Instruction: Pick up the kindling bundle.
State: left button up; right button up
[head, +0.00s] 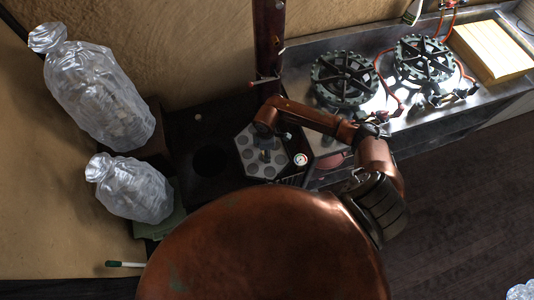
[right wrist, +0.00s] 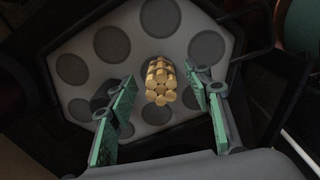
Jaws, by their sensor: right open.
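The kindling bundle (right wrist: 160,82) is a small cluster of tan sticks, seen end-on in the right wrist view. It is at the pale hexagonal plate with dark round spots (right wrist: 133,35). My right gripper (right wrist: 162,118) is open, with one green-padded finger on each side of the bundle's line. Gaps show between both pads and the bundle; I cannot tell whether the fingertips reach its depth. My left gripper is not in view.
A metal counter with two burners (head: 345,78) and a yellow block (head: 492,50) lies to the right. A dark post (head: 268,40) stands behind the plate. Two clear plastic-wrapped bundles (head: 98,95) (head: 130,188) are at the left. Dark floor is open at lower right.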

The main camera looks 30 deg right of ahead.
jog(key=shift+f, duration=0.9)
jog(key=shift+c, duration=0.6)
jog(key=c, duration=0.9)
